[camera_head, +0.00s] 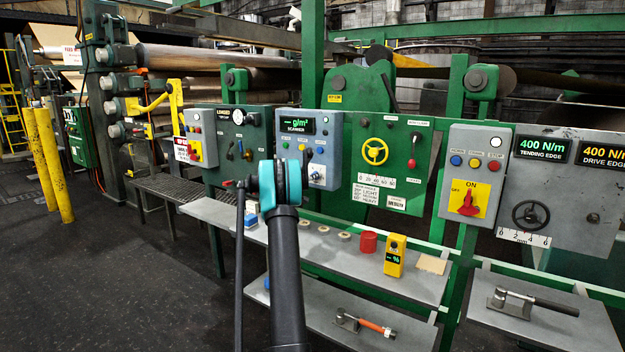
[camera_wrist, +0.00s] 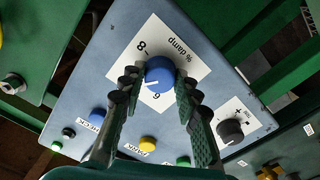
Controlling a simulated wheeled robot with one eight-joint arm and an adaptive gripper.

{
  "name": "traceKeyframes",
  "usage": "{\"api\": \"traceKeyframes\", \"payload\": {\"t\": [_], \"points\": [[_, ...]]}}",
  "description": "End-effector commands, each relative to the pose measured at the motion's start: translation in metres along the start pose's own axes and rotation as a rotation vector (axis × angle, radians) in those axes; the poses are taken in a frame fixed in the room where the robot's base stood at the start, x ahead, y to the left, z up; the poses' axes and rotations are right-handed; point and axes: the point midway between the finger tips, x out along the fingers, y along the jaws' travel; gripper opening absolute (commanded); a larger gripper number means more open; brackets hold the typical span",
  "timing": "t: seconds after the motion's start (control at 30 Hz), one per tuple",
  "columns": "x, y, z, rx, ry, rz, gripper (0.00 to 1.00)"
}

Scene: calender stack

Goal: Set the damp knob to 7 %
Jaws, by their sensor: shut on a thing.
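The blue damp knob (camera_wrist: 160,72) sits on a white dial card marked "% damp" in the wrist view. My fingers are largely hidden there.
Blue, yellow (camera_wrist: 147,144) and green buttons and a black knob (camera_wrist: 230,131) lie close to my fingers. A shelf (camera_head: 345,263) below holds a yellow meter (camera_head: 394,257) showing "– %" and a red cylinder (camera_head: 368,242). A green panel (camera_head: 395,165) adjoins on the right.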

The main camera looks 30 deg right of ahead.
Motion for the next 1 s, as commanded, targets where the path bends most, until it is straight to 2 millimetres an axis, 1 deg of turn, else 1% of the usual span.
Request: {"api": "traceKeyframes", "payload": {"t": [0.3,0.33,0.47,0.5,0.8,0.87,0.97,1.0], "points": [[0.000,0.000,0.002,0.002,-0.003,0.001,0.03],[0.000,0.000,0.002,0.002,-0.003,0.001,0.35],[0.000,0.000,0.001,0.001,-0.002,0.001,0.51],[0.000,0.000,0.001,0.001,-0.001,0.000,0.53],[-0.002,0.000,0.000,0.000,0.000,0.000,0.53],[-0.006,0.000,0.000,0.000,0.000,0.000,0.53],[-0.019,0.000,0.000,0.000,0.000,0.000,0.53],[-0.026,0.000,0.000,0.000,0.000,0.000,0.53]]}}
